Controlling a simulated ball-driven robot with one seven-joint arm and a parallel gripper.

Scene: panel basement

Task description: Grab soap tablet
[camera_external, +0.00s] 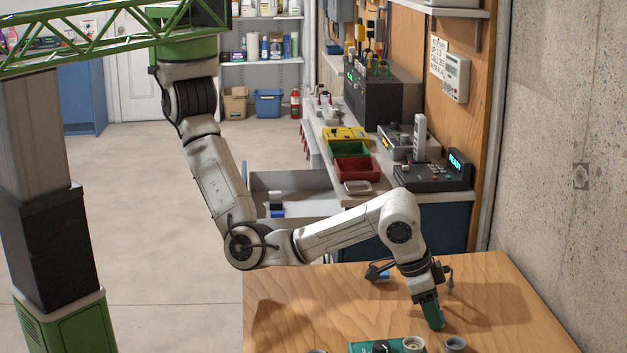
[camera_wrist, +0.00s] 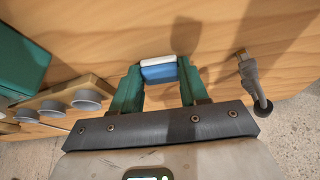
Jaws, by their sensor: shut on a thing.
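The soap tablet, a small blue and white block (camera_wrist: 159,72), sits between the green fingers of my gripper (camera_wrist: 158,84) in the wrist view. The fingers touch it on both sides, so my gripper is shut on it. In the external view my gripper (camera_external: 433,312) points down at the right part of the wooden table (camera_external: 290,310).
A dark tool-like object (camera_external: 376,272) lies behind my gripper. A green box (camera_external: 368,347) and grey cups (camera_external: 455,343) are at the front. In the wrist view a wooden holder with cups (camera_wrist: 62,98) is left and a grey plug (camera_wrist: 248,75) right. The table's left part is clear.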

